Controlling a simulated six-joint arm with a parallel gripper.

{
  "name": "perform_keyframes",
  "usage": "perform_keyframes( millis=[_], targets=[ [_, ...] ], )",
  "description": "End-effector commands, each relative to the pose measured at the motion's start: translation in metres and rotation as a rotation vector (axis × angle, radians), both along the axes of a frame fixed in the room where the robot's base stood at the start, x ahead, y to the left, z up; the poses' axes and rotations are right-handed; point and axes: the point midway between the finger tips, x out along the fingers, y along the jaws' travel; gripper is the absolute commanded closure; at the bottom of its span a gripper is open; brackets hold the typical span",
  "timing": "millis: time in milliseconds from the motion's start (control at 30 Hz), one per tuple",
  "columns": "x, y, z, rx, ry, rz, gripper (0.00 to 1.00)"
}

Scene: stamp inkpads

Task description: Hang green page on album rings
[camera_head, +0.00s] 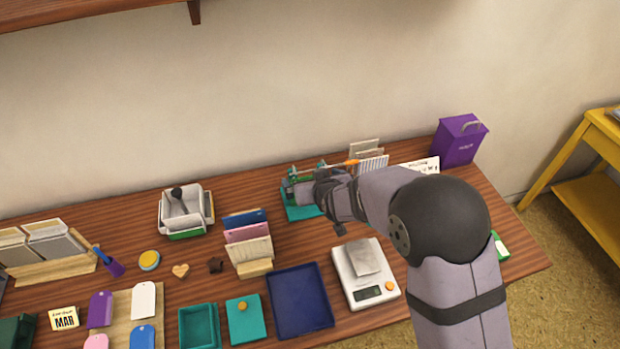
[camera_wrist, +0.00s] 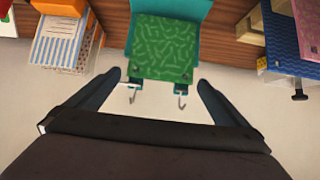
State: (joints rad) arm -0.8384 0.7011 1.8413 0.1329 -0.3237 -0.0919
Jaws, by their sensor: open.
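The green page (camera_wrist: 162,48), with a lighter squiggle pattern, lies against the teal album stand (camera_wrist: 185,10) in the wrist view. Two metal hook-like rings (camera_wrist: 181,96) show at the page edge nearest my gripper. I cannot tell whether they pass through the page's holes. My gripper (camera_wrist: 158,78) is open, with one finger on each side of the page edge and rings, apart from both. In the head view, the teal stand's base (camera_head: 303,213) shows under my gripper (camera_head: 297,186), which mostly hides the page.
A holder with blue, pink and cream cards (camera_head: 248,236) stands left of the stand. A navy tray (camera_head: 301,312) and a scale (camera_head: 350,277) lie in front. A purple box (camera_head: 458,143) stands at the back right. The wall is close behind.

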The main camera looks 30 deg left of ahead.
Motion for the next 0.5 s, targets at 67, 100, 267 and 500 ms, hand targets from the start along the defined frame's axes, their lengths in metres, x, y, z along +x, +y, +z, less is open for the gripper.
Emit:
perform_keyframes(
  millis=[67,100,267,500],
  targets=[
    [-0.006,-0.005,0.006,0.001,-0.001,0.0,0.0],
    [-0.008,-0.008,0.008,0.001,-0.001,0.0,0.0],
    [-0.017,-0.017,0.018,0.001,-0.001,0.0,0.0],
    [-0.024,-0.024,0.025,-0.001,-0.001,0.001,0.0]
  ],
)
